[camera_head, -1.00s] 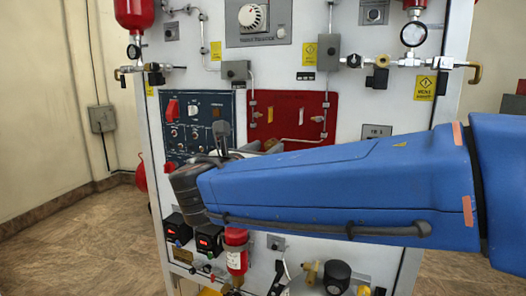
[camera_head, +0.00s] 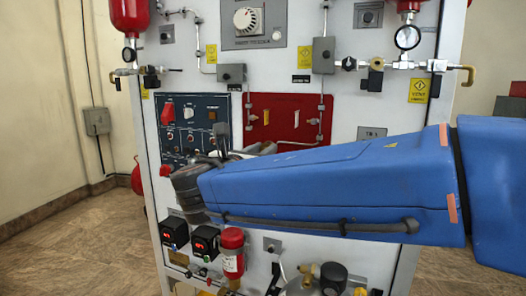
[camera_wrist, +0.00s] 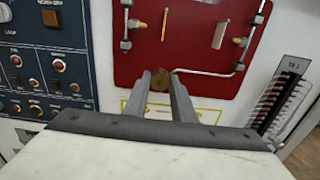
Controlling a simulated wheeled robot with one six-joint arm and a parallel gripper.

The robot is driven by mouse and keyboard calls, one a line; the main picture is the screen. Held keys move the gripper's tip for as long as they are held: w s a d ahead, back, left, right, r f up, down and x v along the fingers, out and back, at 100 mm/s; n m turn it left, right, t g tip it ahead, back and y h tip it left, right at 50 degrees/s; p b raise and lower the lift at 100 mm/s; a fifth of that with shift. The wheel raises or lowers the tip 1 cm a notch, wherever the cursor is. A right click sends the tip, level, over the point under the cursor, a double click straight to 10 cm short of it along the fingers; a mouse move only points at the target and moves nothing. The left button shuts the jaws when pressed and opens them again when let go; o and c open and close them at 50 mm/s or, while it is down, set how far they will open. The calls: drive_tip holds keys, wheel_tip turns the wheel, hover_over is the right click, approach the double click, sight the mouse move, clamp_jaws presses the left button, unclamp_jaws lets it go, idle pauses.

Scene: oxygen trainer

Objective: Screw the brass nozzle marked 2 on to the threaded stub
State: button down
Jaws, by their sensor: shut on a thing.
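My gripper (camera_wrist: 160,92) shows in the wrist view with its two dark fingers closed on a small brass piece, the nozzle (camera_wrist: 159,80). The fingers point toward the lower part of the red panel (camera_wrist: 190,70). No number on the nozzle can be read. In the head view my blue arm hides most of the gripper and the nozzle. A small brass fitting (camera_wrist: 240,41) sits on the pipe at the right of the red panel. I cannot tell which part is the threaded stub.
A dark switch panel (camera_head: 195,125) lies left of the red panel. A labelled rack of thin slats (camera_wrist: 278,102) is to the right in the wrist view. Pipes and a gauge (camera_head: 407,37) are above. A red bottle (camera_head: 231,252) and black boxes (camera_head: 205,240) are below my arm.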

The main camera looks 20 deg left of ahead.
drive_tip(key=shift+m, duration=0.3)
drive_tip(key=c, duration=1.4)
unclamp_jaws()
drive_tip(key=shift+m, duration=0.3)
drive_tip(key=shift+s, duration=0.1)
drive_tip(key=s+a, duration=0.1)
drive_tip(key=s, duration=1.6)
drive_tip(key=shift+a, duration=0.2)
drive_tip(key=shift+s, duration=0.1)
